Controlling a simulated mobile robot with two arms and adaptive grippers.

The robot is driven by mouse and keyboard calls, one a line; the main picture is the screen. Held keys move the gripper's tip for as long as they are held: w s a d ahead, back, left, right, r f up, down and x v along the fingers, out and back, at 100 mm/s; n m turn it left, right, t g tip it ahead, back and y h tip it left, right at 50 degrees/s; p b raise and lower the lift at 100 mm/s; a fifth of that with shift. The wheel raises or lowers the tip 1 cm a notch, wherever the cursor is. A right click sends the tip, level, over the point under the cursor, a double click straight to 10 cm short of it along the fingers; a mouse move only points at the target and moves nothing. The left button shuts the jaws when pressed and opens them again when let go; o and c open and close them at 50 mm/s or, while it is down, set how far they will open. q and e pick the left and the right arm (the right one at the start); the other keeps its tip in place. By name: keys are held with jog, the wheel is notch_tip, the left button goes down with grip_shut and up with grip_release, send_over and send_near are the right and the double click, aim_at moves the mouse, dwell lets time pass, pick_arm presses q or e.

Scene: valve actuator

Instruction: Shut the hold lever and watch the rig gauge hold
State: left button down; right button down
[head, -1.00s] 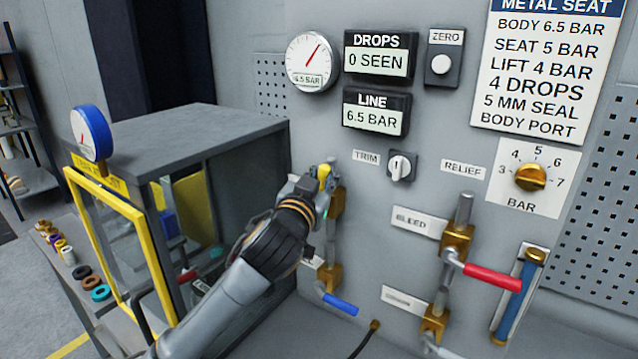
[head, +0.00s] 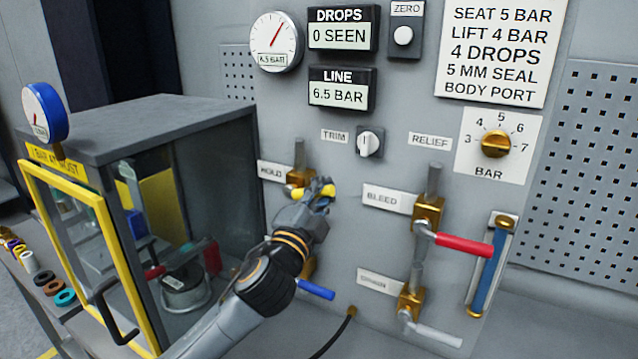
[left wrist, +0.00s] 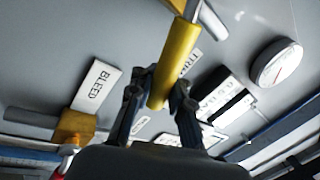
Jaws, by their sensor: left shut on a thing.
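The hold lever, with a yellow handle (head: 298,193), sits beside the HOLD label (head: 271,173) on the grey panel. Its handle lies roughly sideways, pointing right from its brass valve body. My left gripper (head: 322,192) is shut on the handle, covering part of it. In the left wrist view the yellow handle (left wrist: 179,55) runs between the two fingers (left wrist: 160,92). The round white rig gauge (head: 275,41) reads 6.5 BAR, its red needle pointing up and right. The LINE display (head: 341,94) also reads 6.5 BAR. My right gripper is out of view.
The red bleed lever (head: 465,245) sticks out to the right. A blue lever (head: 315,289) is just below my left arm. A cabinet with a yellow-framed door (head: 92,195) stands at left. The DROPS display (head: 341,35) reads 0 SEEN.

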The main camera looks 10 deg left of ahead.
pick_arm(q)
jog(key=shift+s+d+f+m+g+h+b, duration=0.15)
jog(key=shift+f+m+h, duration=0.25)
jog(key=shift+f+m, duration=0.5)
jog(key=shift+w+d+f+m+g+h+b, duration=0.15)
jog(key=shift+f+m+h, duration=0.35)
jog(key=shift+m, duration=0.6)
jog(key=shift+s+d+f+m+g+h+b, duration=0.15)
jog(key=shift+f+m+h, duration=0.15)
jog(key=shift+f+m, duration=0.6)
jog(key=shift+a, duration=0.1)
jog(key=c, duration=1.6)
grip_release()
jog(key=shift+c, duration=0.2)
jog(key=o, duration=0.3)
jog(key=shift+s+a+r, duration=0.1)
jog(key=shift+s, duration=0.05)
jog(key=shift+o, duration=0.6)
jog(key=shift+s+a+r, duration=0.15)
jog(key=shift+s+r, duration=0.1)
jog(key=shift+r, duration=0.1)
jog(key=v, duration=1.2)
jog(key=shift+f, duration=0.15)
